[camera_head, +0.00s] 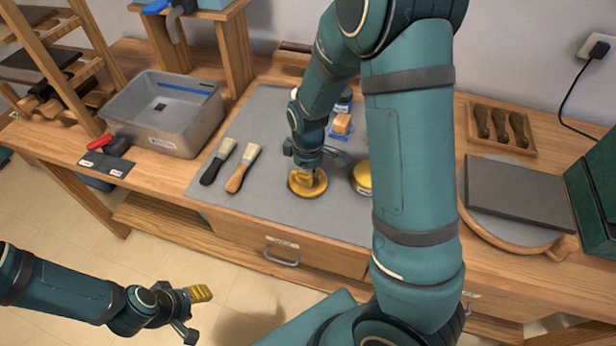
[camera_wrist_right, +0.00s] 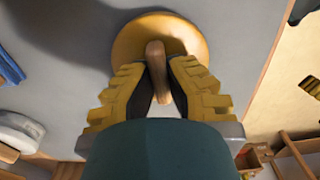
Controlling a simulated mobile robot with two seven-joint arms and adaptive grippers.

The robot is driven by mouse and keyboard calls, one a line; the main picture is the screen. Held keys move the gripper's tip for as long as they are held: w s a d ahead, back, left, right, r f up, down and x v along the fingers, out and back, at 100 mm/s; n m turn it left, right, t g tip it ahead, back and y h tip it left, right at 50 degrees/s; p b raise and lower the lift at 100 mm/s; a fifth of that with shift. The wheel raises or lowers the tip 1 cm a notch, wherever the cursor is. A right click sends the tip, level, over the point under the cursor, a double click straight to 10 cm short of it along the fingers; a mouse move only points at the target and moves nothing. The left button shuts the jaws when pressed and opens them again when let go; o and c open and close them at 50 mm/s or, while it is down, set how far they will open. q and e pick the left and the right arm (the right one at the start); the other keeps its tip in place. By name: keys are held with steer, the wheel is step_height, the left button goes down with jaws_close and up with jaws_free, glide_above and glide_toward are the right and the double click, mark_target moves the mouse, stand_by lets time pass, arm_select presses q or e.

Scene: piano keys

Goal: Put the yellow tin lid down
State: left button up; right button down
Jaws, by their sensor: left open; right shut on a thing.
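The yellow tin lid (camera_head: 298,190) is round with a wooden knob, over the grey mat (camera_head: 268,110) near its front edge. My right gripper (camera_head: 308,172) is shut on the lid's knob (camera_wrist_right: 156,62), a finger on each side. In the right wrist view, the lid's yellow disc (camera_wrist_right: 190,32) spreads beyond the fingertips. I cannot tell whether the lid touches the mat or is just above it. A yellow-topped round tin (camera_head: 361,177) stands right of the lid, partly hidden by my right arm. My left gripper (camera_head: 197,314) is open and empty, low in front of the bench.
Two brushes (camera_head: 245,165) lie left of the lid. A grey bin (camera_head: 165,110) stands further left. An orange-and-blue block (camera_head: 341,126) is behind the lid. A dark slab (camera_head: 515,190) lies at the right. The mat between the brushes and lid is clear.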

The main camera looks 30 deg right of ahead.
steer(key=shift+f, duration=0.3)
steer(key=shift+f, duration=0.2)
steer(key=c, duration=1.1)
jaws_free()
steer(key=shift+c, duration=0.2)
steer(key=shift+r, duration=0.1)
steer(key=shift+r, duration=0.25)
step_height(320, 180, up, 12)
steer(key=p, duration=0.3)
steer(key=shift+f+p, duration=0.15)
steer(key=shift+p, duration=0.25)
